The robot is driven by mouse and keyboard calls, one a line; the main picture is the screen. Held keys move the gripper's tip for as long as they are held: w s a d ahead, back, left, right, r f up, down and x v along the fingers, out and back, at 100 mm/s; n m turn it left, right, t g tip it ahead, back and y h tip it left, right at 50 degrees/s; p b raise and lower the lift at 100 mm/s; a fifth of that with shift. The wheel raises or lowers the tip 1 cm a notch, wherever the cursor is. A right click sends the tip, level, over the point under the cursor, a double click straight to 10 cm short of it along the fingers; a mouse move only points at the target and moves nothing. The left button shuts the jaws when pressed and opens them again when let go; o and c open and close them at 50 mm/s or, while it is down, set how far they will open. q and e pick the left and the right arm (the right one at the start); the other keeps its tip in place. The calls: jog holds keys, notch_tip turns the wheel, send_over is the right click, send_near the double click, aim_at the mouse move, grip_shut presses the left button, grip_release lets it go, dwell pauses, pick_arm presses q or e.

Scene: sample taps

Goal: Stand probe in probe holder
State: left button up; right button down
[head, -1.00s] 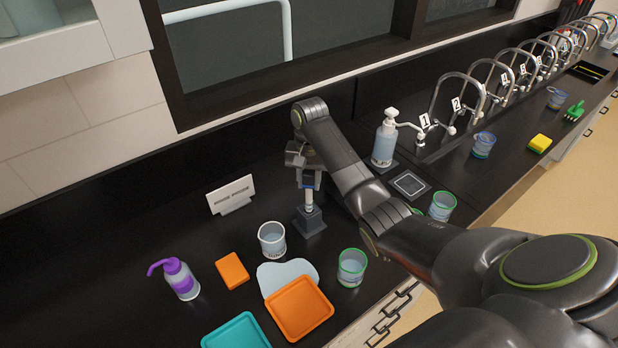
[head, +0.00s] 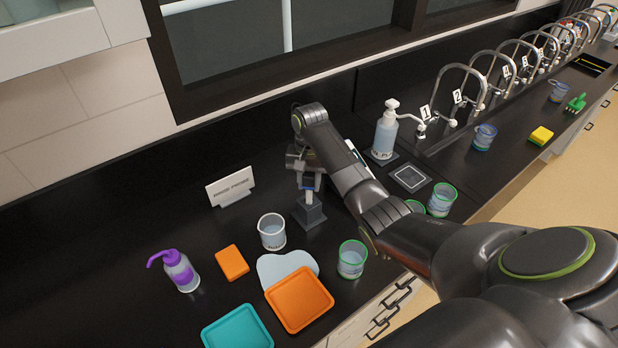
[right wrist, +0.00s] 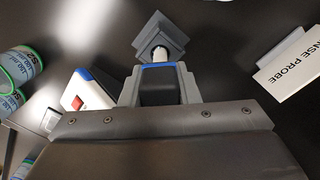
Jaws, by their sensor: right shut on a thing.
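My right gripper (head: 309,186) is shut on the probe (head: 310,197), whose pale shaft shows below the fingers, upright. The dark grey probe holder (head: 310,214), a block on a square base, stands on the counter directly under it. In the right wrist view, the fingers (right wrist: 158,72) point at the holder (right wrist: 170,32), and the white probe end (right wrist: 159,53) is at the holder's top opening. It appears to be in the opening; how deep is hidden. The rest of the probe is hidden by the gripper. My left gripper is not in view.
A "RINSE PROBE" sign (head: 231,187) stands behind left of the holder. A green-rimmed cup (head: 352,259), an orange tray (head: 299,299) and a purple wash bottle (head: 180,270) are nearer. A white-and-blue device (right wrist: 88,90) lies beside the gripper.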

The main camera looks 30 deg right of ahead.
aim_at(310, 173)
jog(key=shift+f+b, duration=0.3)
jog(key=shift+f, duration=0.95)
jog(key=shift+c, duration=1.9)
grip_release()
jog(key=shift+r, duration=0.15)
jog(key=shift+r+p, duration=0.65)
jog(key=shift+r, duration=0.35)
jog(key=shift+w+d+r, duration=0.1)
jog(key=shift+w+r, duration=0.05)
jog(key=shift+r, duration=2.25)
jog(key=shift+f, duration=0.1)
